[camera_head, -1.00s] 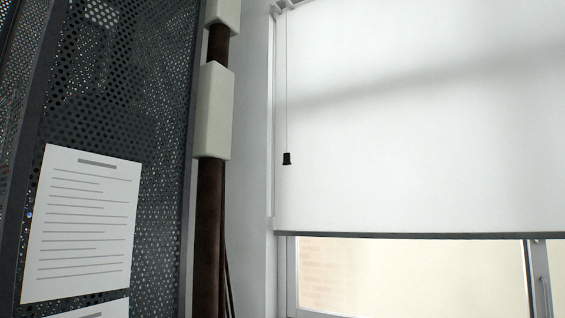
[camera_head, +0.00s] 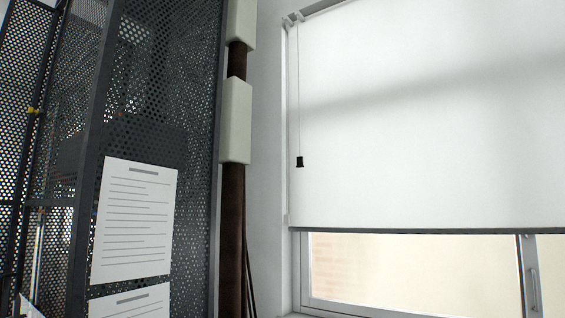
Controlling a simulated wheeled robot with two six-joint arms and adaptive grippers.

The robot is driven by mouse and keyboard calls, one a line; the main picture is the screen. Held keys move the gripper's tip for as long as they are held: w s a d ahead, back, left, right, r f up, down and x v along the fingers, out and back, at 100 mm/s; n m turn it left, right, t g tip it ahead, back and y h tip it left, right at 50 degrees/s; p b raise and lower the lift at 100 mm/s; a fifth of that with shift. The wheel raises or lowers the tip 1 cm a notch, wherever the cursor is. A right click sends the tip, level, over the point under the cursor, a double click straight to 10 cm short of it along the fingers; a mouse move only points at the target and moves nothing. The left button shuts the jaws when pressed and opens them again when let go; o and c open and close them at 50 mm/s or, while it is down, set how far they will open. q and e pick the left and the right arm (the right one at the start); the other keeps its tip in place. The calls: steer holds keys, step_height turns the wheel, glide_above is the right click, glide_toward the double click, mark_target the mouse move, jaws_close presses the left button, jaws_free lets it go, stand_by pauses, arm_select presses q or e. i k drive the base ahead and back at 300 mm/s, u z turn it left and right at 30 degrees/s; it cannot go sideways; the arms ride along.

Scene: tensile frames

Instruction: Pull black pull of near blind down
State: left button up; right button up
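The black pull (camera_head: 300,162) hangs on a thin cord near the left edge of the white blind (camera_head: 420,130). The cord runs up to the bracket at the blind's top left corner. The blind covers the upper part of the window, and its straight bottom edge lies below the pull. Neither of my grippers shows in the head view, and nothing touches the pull.
A dark perforated metal panel (camera_head: 150,115) with white printed sheets (camera_head: 134,220) stands at the left. A dark brown pipe (camera_head: 233,225) with pale blocks (camera_head: 236,120) runs beside it. The window (camera_head: 410,270) shows below the blind. The space before the pull looks clear.

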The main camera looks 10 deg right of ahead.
mark_target(299, 159)
steer(key=i, duration=1.75)
steer(key=z, duration=1.95)
steer(key=i, duration=1.4)
steer(key=u, duration=3.05)
